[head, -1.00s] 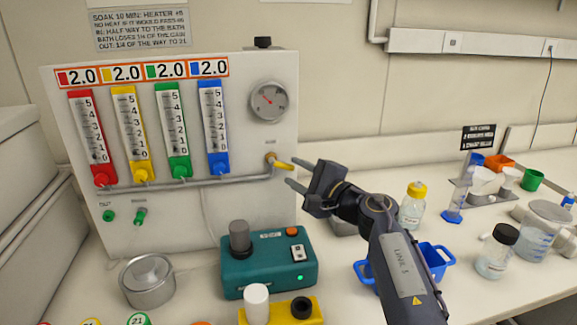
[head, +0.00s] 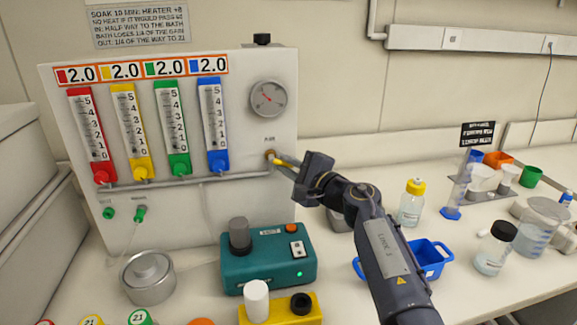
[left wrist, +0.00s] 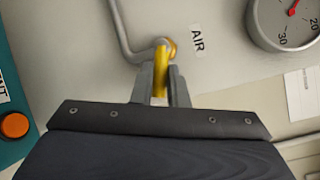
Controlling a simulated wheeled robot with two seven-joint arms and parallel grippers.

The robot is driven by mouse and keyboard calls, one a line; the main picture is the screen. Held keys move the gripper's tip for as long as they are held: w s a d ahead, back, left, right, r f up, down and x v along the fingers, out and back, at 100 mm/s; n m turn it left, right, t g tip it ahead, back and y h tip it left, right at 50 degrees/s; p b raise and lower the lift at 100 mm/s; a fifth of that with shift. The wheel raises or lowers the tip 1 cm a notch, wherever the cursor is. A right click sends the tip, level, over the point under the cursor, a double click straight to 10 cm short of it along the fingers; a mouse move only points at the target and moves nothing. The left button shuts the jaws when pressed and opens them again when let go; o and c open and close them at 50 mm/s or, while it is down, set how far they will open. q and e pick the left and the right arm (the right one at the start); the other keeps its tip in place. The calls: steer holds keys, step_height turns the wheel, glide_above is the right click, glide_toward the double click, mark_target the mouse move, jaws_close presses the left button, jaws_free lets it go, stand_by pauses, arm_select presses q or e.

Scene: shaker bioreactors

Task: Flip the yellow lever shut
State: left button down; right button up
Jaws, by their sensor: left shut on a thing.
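The yellow lever (head: 283,163) sits on a brass valve (head: 270,156) under the "AIR" label, on the right part of the white gas panel. In the head view it points right and a little down from the valve. My left gripper (head: 290,168) is shut on the lever, with its fingers hiding part of it. In the left wrist view the yellow lever (left wrist: 161,70) stands between the two grey fingers (left wrist: 161,88), below the pipe's end. My right gripper is not in view.
The panel (head: 240,120) carries several coloured flow tubes and a round gauge (head: 268,99). A teal device (head: 262,268) stands below the valve. A blue basket (head: 428,262) and a yellow-capped bottle (head: 412,203) stand near my arm.

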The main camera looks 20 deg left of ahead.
arm_select(q)
steer(key=shift+r+n+h+p, duration=0.5)
steer(key=shift+n+h, duration=0.1)
steer(key=shift+n, duration=0.3)
steer(key=shift+r+n+h, duration=0.2)
steer(key=shift+n+h, duration=0.2)
steer(key=shift+n, duration=0.4)
steer(key=c, duration=1.4)
jaws_free()
steer(key=shift+c, duration=0.2)
steer(key=v, duration=0.7)
steer(key=shift+d+b, duration=0.4)
steer(key=shift+d, duration=0.05)
steer(key=shift+r, duration=0.1)
